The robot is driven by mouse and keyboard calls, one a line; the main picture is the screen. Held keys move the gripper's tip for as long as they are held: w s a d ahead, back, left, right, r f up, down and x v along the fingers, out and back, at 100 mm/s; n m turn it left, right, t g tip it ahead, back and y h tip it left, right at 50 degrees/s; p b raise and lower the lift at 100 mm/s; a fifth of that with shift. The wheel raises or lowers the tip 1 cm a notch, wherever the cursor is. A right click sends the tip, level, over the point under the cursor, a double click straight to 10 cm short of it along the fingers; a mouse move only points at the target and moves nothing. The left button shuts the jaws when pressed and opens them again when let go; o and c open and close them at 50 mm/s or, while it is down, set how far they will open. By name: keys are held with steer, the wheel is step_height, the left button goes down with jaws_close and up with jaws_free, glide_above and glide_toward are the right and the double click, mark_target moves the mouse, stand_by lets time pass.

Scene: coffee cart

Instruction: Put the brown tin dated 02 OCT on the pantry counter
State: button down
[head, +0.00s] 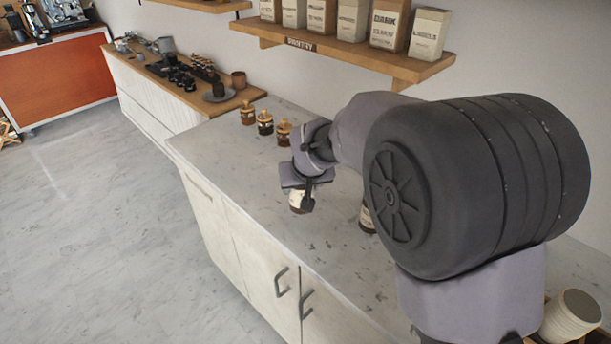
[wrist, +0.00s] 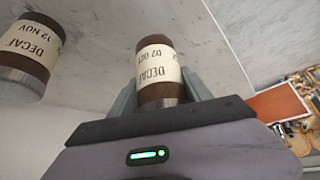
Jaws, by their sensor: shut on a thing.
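A brown tin (wrist: 160,76) with a cream label reading DECAF and 02 OCT is between the fingers of my gripper (wrist: 160,92) in the wrist view. My gripper is shut on it. In the head view the same tin (head: 297,201) shows below my gripper (head: 305,187), over the grey-white counter (head: 240,165) under the PANTRY sign. I cannot tell whether its base touches the counter. A second brown tin (wrist: 28,52), labelled DECAF 12 NOV, is at the left of the wrist view. In the head view it (head: 367,218) is mostly hidden by my arm.
Three small jars with wooden tops (head: 265,122) stand toward the counter's far end. The PANTRY shelf (head: 350,58) with several bags hangs above. White cups (head: 570,315) are at the lower right. The counter's front left part is clear.

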steer(key=shift+w+d+f+b, duration=0.2)
steer(key=shift+w+f+b, duration=0.5)
steer(key=shift+w, duration=0.75)
steer(key=shift+w+d+f+b, duration=0.15)
steer(key=shift+w+f+b, duration=0.3)
steer(key=shift+w+f, duration=0.7)
steer(key=shift+w+d+f+b, duration=0.2)
steer(key=shift+w+f+b, duration=0.35)
steer(key=shift+w, duration=1.15)
steer(key=shift+c, duration=2.3)
jaws_free()
steer(key=shift+r, duration=0.1)
